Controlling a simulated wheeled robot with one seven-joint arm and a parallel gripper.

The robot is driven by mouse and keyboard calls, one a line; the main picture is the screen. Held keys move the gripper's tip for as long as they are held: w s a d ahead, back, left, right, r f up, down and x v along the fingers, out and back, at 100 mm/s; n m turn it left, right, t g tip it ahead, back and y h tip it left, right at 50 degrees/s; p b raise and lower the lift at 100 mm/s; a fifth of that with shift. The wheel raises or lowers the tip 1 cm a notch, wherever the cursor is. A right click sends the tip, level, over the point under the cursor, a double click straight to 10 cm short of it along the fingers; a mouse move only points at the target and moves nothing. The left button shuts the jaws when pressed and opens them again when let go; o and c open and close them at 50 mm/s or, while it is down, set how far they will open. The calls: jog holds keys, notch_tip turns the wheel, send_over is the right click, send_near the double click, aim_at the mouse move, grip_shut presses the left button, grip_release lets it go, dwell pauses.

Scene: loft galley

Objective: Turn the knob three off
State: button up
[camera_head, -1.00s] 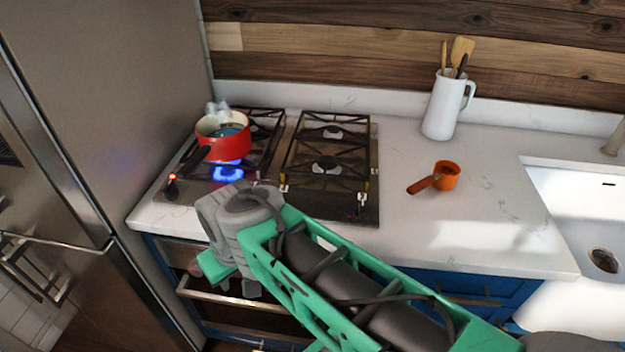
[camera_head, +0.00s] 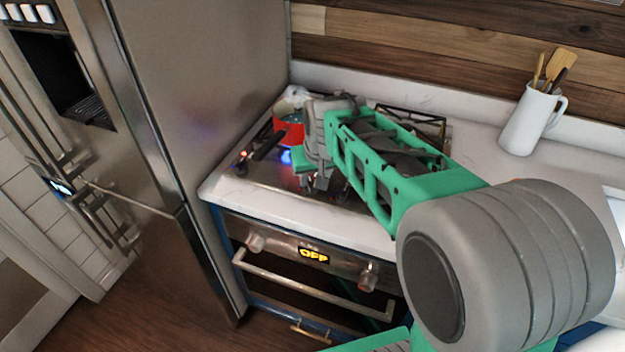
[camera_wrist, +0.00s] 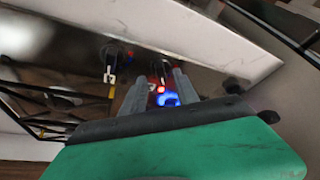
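The cooktop (camera_head: 262,178) has dark knobs along its front edge. In the wrist view, one knob (camera_wrist: 111,58) with a small pale number mark is at the left, and another dark knob (camera_wrist: 236,85) is at the right. Between the fingers a knob (camera_wrist: 157,69) shows with a red light and a blue glow beside it. Which knob is number three I cannot read for sure. My gripper (camera_wrist: 159,88) is open and empty, its fingers apart and pointing at this middle knob; contact cannot be told. In the head view my gripper (camera_head: 317,184) is over the cooktop, hiding some knobs.
A steel fridge (camera_head: 205,90) stands close on the left. The oven front (camera_head: 285,246) reads OFF and has a handle bar. A white jug of utensils (camera_head: 529,122) is at the right.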

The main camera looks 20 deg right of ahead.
aim_at(312, 185)
jog(key=x, duration=0.4)
grip_shut()
dwell(0.5)
